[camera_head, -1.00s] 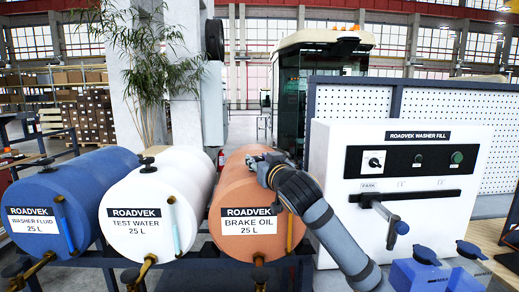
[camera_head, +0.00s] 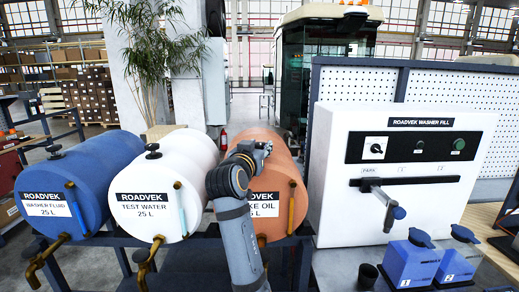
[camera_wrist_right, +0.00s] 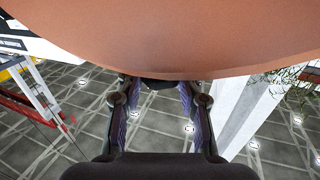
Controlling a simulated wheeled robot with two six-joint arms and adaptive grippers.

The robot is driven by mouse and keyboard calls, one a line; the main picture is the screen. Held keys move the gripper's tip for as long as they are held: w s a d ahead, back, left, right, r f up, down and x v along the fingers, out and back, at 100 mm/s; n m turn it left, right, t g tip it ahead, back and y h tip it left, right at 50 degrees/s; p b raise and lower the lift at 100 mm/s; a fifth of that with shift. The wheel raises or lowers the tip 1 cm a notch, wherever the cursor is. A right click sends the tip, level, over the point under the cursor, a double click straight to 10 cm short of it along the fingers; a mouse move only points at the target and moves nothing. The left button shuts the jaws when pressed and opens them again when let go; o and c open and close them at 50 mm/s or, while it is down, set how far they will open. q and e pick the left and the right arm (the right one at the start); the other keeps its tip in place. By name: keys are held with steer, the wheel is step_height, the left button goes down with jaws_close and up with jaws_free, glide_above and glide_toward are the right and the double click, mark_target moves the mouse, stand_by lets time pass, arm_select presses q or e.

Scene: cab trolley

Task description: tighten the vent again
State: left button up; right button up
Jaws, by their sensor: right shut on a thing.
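The orange-brown brake oil drum (camera_head: 285,178) lies on its side on a dark rack. My right gripper (camera_head: 262,150) is at the top of this drum, and my forearm covers part of its label. In the right wrist view, the drum (camera_wrist_right: 180,40) fills the top, and the gripper's two fingers (camera_wrist_right: 157,92) are shut on a small dark vent (camera_wrist_right: 157,83) at the drum's edge. The vent is hidden in the head view. The white test water drum (camera_head: 155,170) and blue washer fluid drum (camera_head: 90,170) have black vents on top. My left gripper is not in view.
Taps (camera_head: 45,258) stick out below the drums. The white washer fill cabinet (camera_head: 330,200) with a lever stands to the right, with two blue-capped jugs (camera_head: 410,262) and a black cup (camera_head: 368,275) in front. A plant (camera_head: 150,50) stands behind.

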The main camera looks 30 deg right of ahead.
mark_target(259, 144)
steer(key=shift+r, duration=0.1)
stand_by(0.3)
steer(key=o, duration=1.2)
steer(key=shift+r, duration=0.15)
step_height(259, 144, up, 10)
steer(key=shift+f, duration=0.2)
steer(key=shift+f, duration=0.1)
